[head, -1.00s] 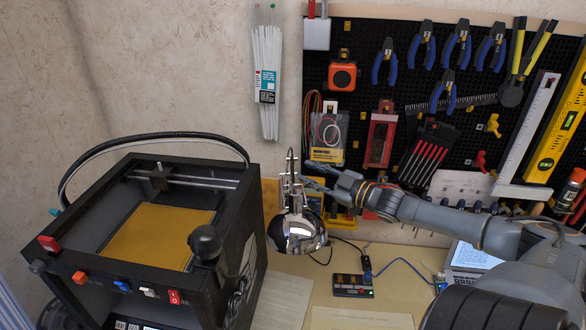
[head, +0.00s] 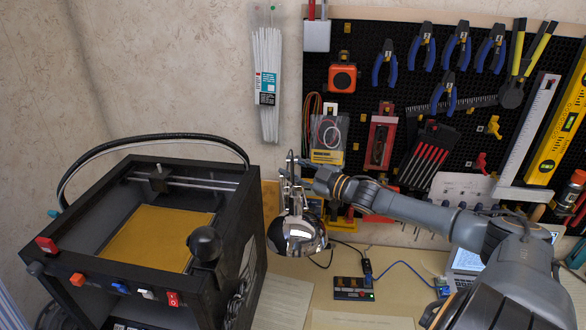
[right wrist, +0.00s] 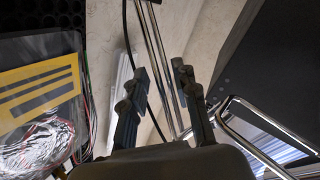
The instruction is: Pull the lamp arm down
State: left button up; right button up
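The desk lamp has a shiny chrome head (head: 297,237) hanging low beside the black printer. Its thin metal arm (head: 291,172) rises upright above the head. My right gripper (head: 292,172) comes in from the right and is at the upper part of the lamp arm. In the right wrist view, the two fingers (right wrist: 160,78) are spread apart. The thin parallel lamp rods (right wrist: 162,62) run between or just beyond them, with gaps visible at the fingers. The left gripper is not in view.
A black 3D printer (head: 245,215) with a yellow bed stands to the left of the lamp. The pegboard (head: 375,75) with tools is behind my right arm. A small dark device (head: 352,289) with cables and paper sheets (head: 283,303) lie on the desk.

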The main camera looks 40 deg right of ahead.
jog(key=shift+r, duration=0.1)
grip_shut()
jog(key=f+n+t+b, duration=0.1)
jog(key=b, duration=0.1)
jog(key=s+a+f+n+t+y+b, duration=0.1)
jog(key=n+b, duration=0.1)
jog(key=b, duration=0.1)
jog(key=s+f+n+t+b, duration=0.1)
jog(key=f+n+b, duration=0.1)
jog(key=shift+a+y+b, duration=0.25)
jog(key=shift+y+b, duration=0.15)
grip_release()
jog(key=shift+s+d, duration=0.15)
